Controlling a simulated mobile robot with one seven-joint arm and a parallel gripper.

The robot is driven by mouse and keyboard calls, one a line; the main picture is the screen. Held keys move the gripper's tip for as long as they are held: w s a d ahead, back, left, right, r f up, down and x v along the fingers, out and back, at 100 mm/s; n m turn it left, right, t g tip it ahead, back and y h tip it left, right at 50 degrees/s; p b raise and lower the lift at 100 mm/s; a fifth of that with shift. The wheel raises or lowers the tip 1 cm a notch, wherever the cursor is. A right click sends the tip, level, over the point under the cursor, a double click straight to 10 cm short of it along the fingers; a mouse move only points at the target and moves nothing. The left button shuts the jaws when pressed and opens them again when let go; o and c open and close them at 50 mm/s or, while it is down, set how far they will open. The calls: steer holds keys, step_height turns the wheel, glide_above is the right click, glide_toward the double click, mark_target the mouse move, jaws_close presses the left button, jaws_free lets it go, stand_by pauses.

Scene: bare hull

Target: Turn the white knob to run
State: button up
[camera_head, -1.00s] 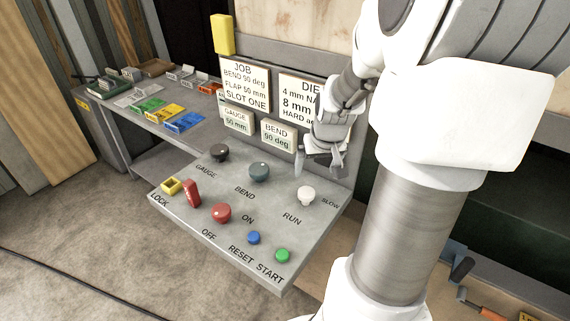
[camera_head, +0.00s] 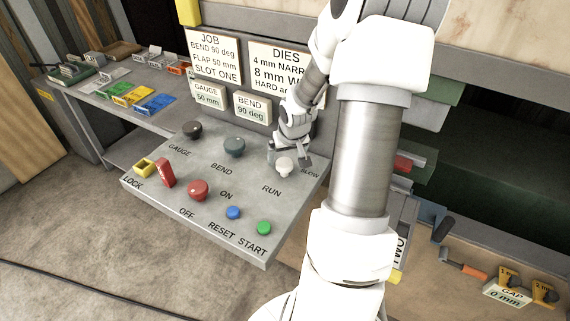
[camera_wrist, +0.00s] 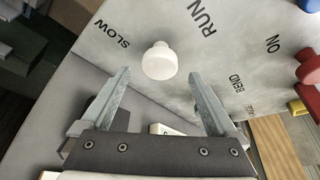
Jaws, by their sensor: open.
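The white knob (camera_head: 284,165) stands on the sloped grey panel (camera_head: 195,235), between the printed words RUN and SLOW. Its pointing direction cannot be made out. My gripper (camera_head: 288,158) is right at the knob, its fingers partly in front of it. In the wrist view the knob (camera_wrist: 160,62) shows whole, just past the fingertips and lined up with the gap between them. The jaws (camera_wrist: 157,74) are open, one finger to each side, and hold nothing. RUN and SLOW are readable on the panel beyond.
A grey knob (camera_head: 234,147), a dark knob (camera_head: 192,129), a red button (camera_head: 198,189), a red switch (camera_head: 165,173), a blue button (camera_head: 233,212) and a green button (camera_head: 264,228) share the panel. Sign boards (camera_head: 213,57) stand upright behind it.

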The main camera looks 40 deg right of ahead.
mark_target(284, 163)
steer(key=shift+x, duration=1.55)
steer(key=c, duration=1.4)
steer(key=shift+b, duration=0.3)
